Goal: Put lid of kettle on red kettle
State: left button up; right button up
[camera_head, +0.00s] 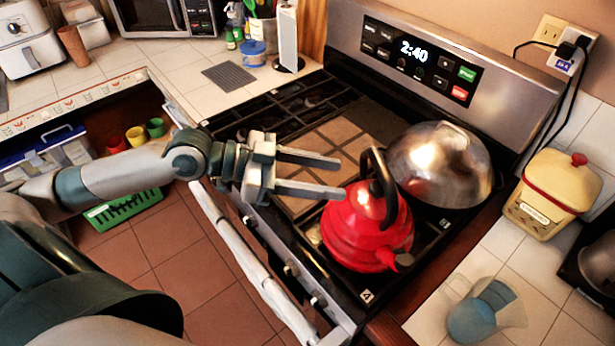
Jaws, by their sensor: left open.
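The red kettle (357,232) stands upright on the front right of the stove, with its black handle (391,190) arched over the top and its spout toward the lower right. A small dark knob (376,188) shows at the kettle's top under the handle. It looks like the lid's knob, but I cannot tell how the lid sits. My left gripper (341,179) comes in from the left. Its two fingers are apart and empty, with the tips just left of the kettle's top and handle. My right gripper is not in view.
A large shiny metal dome (440,165) sits on the stove right behind the kettle. A yellow canister with a red knob (552,193) and a clear blue jug (484,312) stand on the right counter. The stove's control panel (420,62) rises behind. A tan board (335,145) covers the middle burners.

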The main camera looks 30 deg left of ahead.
pick_arm(q)
jog(key=shift+b+v, duration=0.75)
jog(key=shift+v, duration=0.9)
